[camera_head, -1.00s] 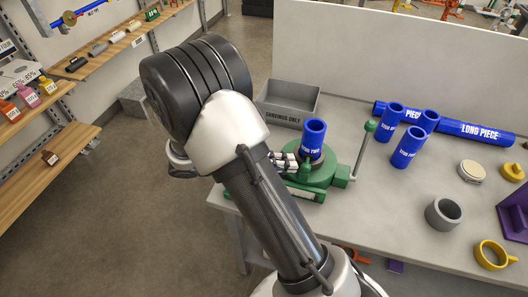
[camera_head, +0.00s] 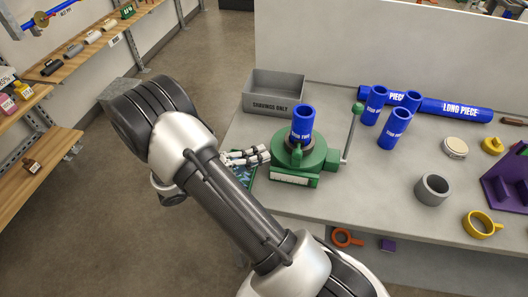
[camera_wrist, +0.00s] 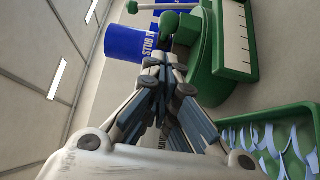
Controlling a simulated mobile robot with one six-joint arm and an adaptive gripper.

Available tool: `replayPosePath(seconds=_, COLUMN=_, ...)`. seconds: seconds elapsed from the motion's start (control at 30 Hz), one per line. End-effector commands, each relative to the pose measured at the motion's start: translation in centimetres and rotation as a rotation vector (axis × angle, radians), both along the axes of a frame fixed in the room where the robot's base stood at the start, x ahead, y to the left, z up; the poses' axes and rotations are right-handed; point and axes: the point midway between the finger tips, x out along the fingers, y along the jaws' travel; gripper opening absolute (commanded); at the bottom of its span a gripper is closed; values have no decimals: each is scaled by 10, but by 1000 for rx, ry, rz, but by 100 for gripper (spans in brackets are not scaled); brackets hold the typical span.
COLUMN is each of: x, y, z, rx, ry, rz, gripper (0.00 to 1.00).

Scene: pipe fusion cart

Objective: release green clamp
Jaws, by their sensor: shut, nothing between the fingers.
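The green clamp (camera_head: 318,158) stands on the grey bench with a blue stub pipe (camera_head: 302,122) upright in it. A small green knob (camera_head: 297,152) sits on its front, and a grey lever with a green ball end (camera_head: 358,108) rises at its right. My gripper (camera_head: 266,153) is shut and empty, just left of the clamp. In the wrist view my gripper's fingertips (camera_wrist: 164,58) meet in front of the clamp (camera_wrist: 205,50) and the blue pipe (camera_wrist: 130,43). I cannot tell whether the fingertips touch the clamp. The clamp's grip on the pipe is hidden.
A green tray of pale strips (camera_wrist: 262,114) lies close beside my gripper. A grey shavings bin (camera_head: 272,103) stands behind the clamp. Several blue pipes, a grey ring (camera_head: 432,190) and a yellow mug-like ring (camera_head: 481,225) occupy the right. Bare bench lies right of the clamp.

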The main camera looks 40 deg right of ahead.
Motion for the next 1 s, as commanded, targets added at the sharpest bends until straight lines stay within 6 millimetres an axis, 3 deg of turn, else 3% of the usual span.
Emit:
replayPosePath(seconds=0.2, x=-9, y=-42, z=-1, rx=0, ry=1, rz=-6, gripper=0)
replayPosePath(seconds=0.43, x=-14, y=-72, z=0, rx=0, ry=0, rz=-2, gripper=0)
replayPosePath(seconds=0.67, x=-15, y=-79, z=0, rx=0, ry=0, rz=-1, gripper=0)
replayPosePath(seconds=1.0, x=-20, y=-73, z=0, rx=0, ry=2, rz=1, gripper=0)
